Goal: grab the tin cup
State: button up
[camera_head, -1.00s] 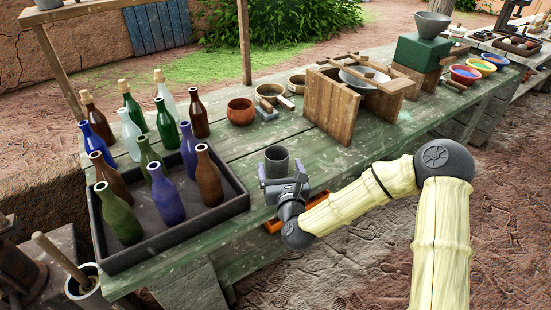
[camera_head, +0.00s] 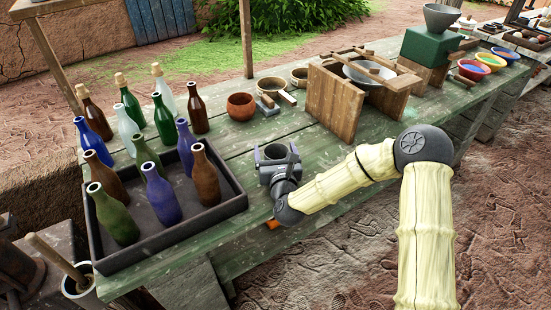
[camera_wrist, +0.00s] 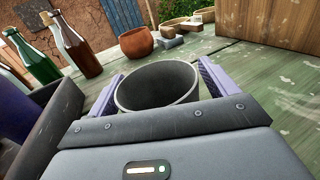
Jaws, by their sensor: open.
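The tin cup (camera_head: 276,153) is a dark grey, open-topped cylinder on the green plank table. In the wrist view the tin cup (camera_wrist: 157,86) stands upright between the purple fingers, its rim and dark inside showing. My gripper (camera_head: 277,156) is open, with one finger on each side of the cup. In the wrist view my gripper (camera_wrist: 158,88) hides the lower front of the cup. The right finger looks close to the cup's wall; I cannot tell whether either finger touches it.
A dark tray (camera_head: 222,205) of several bottles stands left of the cup. A clay pot (camera_head: 240,106) and a wooden stand (camera_head: 334,104) are behind it. An orange thing (camera_head: 272,224) shows below my wrist at the table's front edge. Bare planks lie between cup and pot.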

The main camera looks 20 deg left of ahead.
dwell(0.5)
jog(key=c, duration=1.1)
jog(key=shift+o, duration=0.2)
notch_tip(320, 180, up, 10)
jog(key=p, duration=0.1)
